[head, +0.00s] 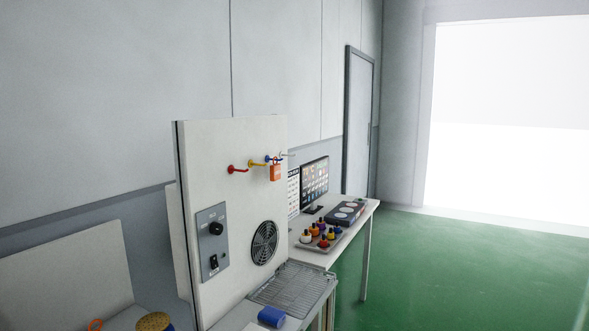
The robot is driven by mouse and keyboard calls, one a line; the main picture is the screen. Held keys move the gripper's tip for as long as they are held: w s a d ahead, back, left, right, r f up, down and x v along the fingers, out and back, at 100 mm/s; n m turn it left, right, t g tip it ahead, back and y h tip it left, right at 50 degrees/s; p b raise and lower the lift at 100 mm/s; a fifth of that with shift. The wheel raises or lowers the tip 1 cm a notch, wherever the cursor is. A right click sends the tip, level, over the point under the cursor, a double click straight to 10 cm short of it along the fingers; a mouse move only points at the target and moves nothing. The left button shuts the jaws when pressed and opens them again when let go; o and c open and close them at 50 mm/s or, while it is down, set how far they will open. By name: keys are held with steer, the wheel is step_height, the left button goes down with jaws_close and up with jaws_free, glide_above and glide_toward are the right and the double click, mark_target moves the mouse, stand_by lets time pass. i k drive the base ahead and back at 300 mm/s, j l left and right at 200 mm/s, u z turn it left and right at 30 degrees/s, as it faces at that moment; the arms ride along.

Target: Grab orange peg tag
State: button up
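An orange tag (276,173) hangs near the right edge of an upright pale panel (213,150). It hangs at a row of coloured pegs, with a red peg (236,169) at the left, a yellow peg (256,163), a blue peg (270,158) and a pale peg (288,154) at the right. The tag is just below the blue peg; I cannot tell for sure which peg bears it. My gripper is not in view.
The panel carries a grey switch box (212,243) and a round fan grille (264,243). Below are a wire rack (292,287) and a blue cylinder (271,317). A table behind holds a monitor (315,181) and small bottles (323,235). Green floor (460,270) at right is clear.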

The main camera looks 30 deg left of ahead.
mark_target(275, 169)
steer(key=i+l+u, duration=0.15)
steer(key=i, duration=1.3)
steer(key=i+u, duration=0.5)
steer(key=i+l+u, duration=0.3)
steer(key=i+u, duration=0.4)
steer(key=u, duration=0.3)
steer(key=i+u, duration=0.2)
steer(key=u, duration=0.3)
steer(key=i+l+u, duration=0.1)
steer(key=u, duration=0.4)
steer(key=i+l, duration=0.05)
steer(key=i, duration=0.05)
